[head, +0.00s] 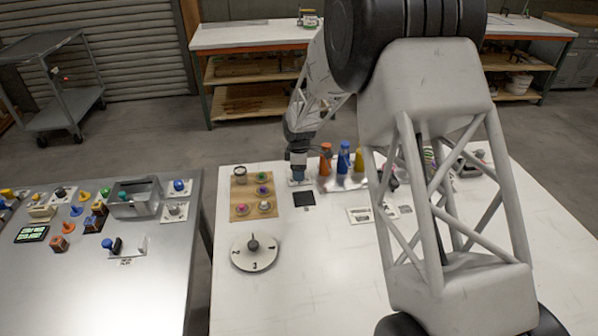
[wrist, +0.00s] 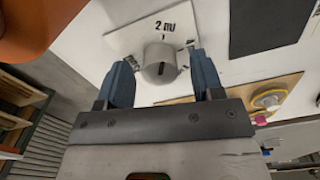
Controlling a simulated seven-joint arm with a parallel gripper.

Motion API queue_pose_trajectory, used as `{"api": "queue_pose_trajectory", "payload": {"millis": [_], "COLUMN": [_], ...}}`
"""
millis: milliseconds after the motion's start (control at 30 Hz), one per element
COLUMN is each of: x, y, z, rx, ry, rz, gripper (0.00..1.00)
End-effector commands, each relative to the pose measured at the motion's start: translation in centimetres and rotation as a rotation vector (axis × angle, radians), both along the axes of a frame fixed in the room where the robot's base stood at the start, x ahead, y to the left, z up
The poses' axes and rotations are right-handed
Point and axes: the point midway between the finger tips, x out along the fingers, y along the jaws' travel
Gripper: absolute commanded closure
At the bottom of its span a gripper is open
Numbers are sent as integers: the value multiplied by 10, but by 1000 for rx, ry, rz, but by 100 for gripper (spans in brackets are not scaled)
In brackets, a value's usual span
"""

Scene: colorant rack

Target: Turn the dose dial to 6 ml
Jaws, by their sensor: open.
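The dose dial's grey knob (wrist: 160,65) stands on a white plate (wrist: 122,38) marked "2 ml" in the wrist view. A dark slot mark shows on the knob's face. My gripper (wrist: 160,75) is open, with one blue finger on each side of the knob; I see no clear contact. In the head view my gripper (head: 298,172) is low over the same white plate (head: 300,183) at the table's back, and hides the knob there.
Orange (head: 326,158), blue (head: 343,158) and yellow bottles stand close right of my gripper. A black square (head: 304,198) lies in front. A wooden board (head: 240,207) with several coloured knobs is left. A round numbered dial (head: 254,263) sits nearer.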

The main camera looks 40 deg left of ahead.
Motion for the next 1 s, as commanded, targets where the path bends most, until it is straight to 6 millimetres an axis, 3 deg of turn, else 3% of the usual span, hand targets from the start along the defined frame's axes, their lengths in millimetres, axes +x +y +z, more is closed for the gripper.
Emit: {"api": "queue_pose_trajectory", "payload": {"millis": [400, 733, 1000], "x": [0, 0, 0], "y": [0, 0, 0], "z": [-7, -6, -6], "rx": [0, 0, 0], "ry": [0, 0, 0], "rz": [0, 0, -17], "gripper": [39, 88, 88]}}
